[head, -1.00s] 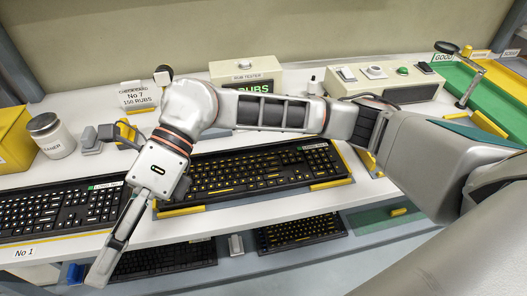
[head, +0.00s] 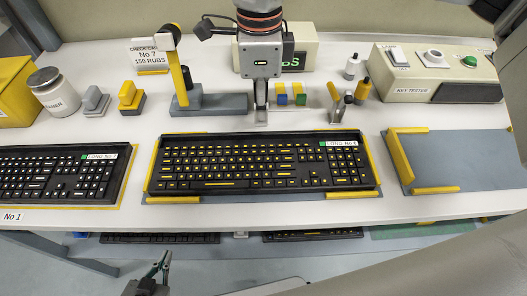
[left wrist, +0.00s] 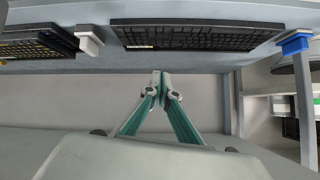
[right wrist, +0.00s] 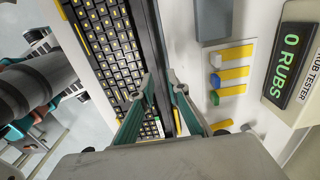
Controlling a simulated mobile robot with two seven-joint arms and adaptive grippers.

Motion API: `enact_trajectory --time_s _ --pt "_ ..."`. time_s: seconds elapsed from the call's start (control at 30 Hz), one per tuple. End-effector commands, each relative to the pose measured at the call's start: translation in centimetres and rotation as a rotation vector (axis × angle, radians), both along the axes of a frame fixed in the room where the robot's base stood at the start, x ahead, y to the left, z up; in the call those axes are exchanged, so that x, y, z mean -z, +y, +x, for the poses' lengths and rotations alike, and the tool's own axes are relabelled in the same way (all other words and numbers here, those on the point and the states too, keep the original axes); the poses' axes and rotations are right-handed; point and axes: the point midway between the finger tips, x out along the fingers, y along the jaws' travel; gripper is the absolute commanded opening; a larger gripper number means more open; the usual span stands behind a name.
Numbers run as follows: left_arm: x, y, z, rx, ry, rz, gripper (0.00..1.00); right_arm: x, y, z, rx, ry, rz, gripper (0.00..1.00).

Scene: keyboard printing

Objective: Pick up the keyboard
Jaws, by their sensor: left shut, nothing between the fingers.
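A black keyboard with yellow legends (head: 262,165) and a "LONG No" label lies flat on a grey pad with yellow corner strips, mid-bench. It also shows in the right wrist view (right wrist: 112,45). Another black keyboard with white legends (head: 55,175) lies to its left by the "No 1" tag. My right gripper (head: 262,115) points down just behind the middle keyboard's far edge; its fingertips (right wrist: 161,80) are a little apart and empty. My left gripper (head: 163,262) is low in front of the bench; its fingertips (left wrist: 160,78) are together, with nothing between them.
Several keyboards rest on the lower shelf (left wrist: 200,35). A rub tester (right wrist: 290,75), small coloured blocks (head: 290,98) and a post stand (head: 190,95) are close around the right gripper. An empty grey pad with yellow strips (head: 465,160) lies right, before the key tester (head: 435,75).

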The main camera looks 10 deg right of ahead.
Motion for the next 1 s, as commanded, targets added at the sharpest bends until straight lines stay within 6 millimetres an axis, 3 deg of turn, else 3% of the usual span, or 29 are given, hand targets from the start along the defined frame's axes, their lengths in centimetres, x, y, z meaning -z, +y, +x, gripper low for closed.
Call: enact_trajectory --time_s 0.5,0.73,0.8,1.0 --pt "0.5 0.1 -0.2 0.002 0.003 0.005 0.00 5.8 0.1 -0.2 -0.001 0.004 0.002 0.15" --pt "0.3 0.1 0.1 0.003 -0.002 0.007 0.00 5.8 0.1 -0.1 -0.001 -0.001 0.003 0.15" --pt "0.4 0.1 0.1 0.002 -0.002 0.007 0.00 5.8 0.1 -0.1 -0.001 -0.001 0.003 0.00" --pt "0.5 0.1 0.0 0.002 0.001 0.008 0.00 5.7 0.1 -0.1 0.000 -0.001 0.004 0.00"
